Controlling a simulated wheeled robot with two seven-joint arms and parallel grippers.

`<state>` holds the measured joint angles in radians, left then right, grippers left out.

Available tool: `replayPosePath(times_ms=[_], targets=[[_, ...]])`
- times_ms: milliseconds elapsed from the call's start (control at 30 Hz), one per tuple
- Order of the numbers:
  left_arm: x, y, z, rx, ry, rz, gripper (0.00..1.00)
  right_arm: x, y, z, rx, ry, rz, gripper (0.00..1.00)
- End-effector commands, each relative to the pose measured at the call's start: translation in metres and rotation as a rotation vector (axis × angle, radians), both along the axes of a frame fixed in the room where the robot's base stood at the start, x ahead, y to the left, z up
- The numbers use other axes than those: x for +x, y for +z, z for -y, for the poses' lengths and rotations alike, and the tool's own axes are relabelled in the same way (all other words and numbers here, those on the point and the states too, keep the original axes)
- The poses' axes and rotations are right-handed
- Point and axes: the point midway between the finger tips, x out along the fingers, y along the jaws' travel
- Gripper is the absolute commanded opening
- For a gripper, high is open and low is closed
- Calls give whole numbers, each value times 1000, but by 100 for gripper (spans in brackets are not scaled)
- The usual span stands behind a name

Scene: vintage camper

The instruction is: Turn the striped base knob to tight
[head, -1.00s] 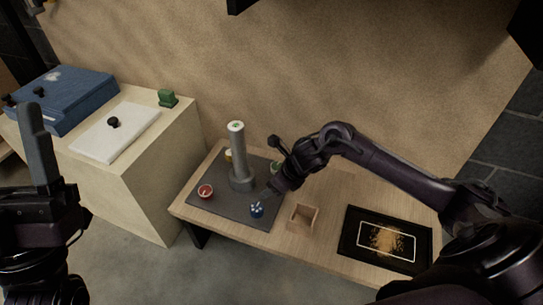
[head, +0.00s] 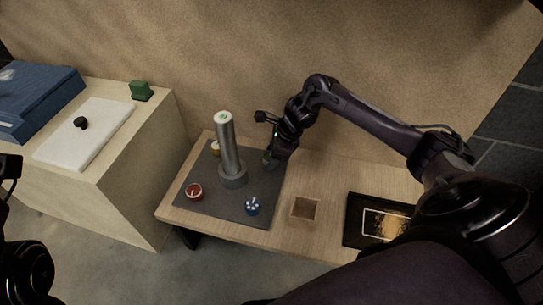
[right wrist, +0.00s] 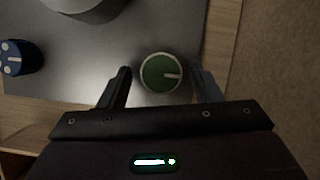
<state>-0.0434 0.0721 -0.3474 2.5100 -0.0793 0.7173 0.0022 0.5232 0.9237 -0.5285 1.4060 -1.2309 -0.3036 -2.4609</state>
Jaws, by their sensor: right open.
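A dark grey base plate (head: 240,208) carries an upright grey post (head: 230,150) with several knobs around it. The red knob (head: 194,192) has a pale mark; the blue knob (head: 253,206) has white spots. The yellow knob (head: 215,148) is partly hidden behind the post. I cannot make out which knob is striped. My right gripper (head: 270,160) is over the plate's right back side. In the right wrist view, its open fingers (right wrist: 160,76) stand either side of a green knob (right wrist: 160,72) with a white pointer line. Only a dark part of my left gripper (head: 8,168) shows at the left edge.
An open wooden box (head: 304,212) and a black framed tray (head: 352,232) are on the wooden table (head: 325,178) right of the plate. A pale cabinet at left holds a white board (head: 85,135), a green block (head: 140,91) and a blue case (head: 35,95).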

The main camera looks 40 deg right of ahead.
Motion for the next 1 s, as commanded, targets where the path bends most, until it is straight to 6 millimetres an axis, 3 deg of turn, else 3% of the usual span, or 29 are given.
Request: replayPosePath(times_ms=[233,600,1000], targets=[[0,1,0,0,0,1,61,1,-1,0,0,-1,0,58],[0,1,0,1,0,1,61,0,-1,0,-1,-2,1,14],[-1,5,-1,-4,-2,-1,61,0,2,0,-2,-96,1,14]])
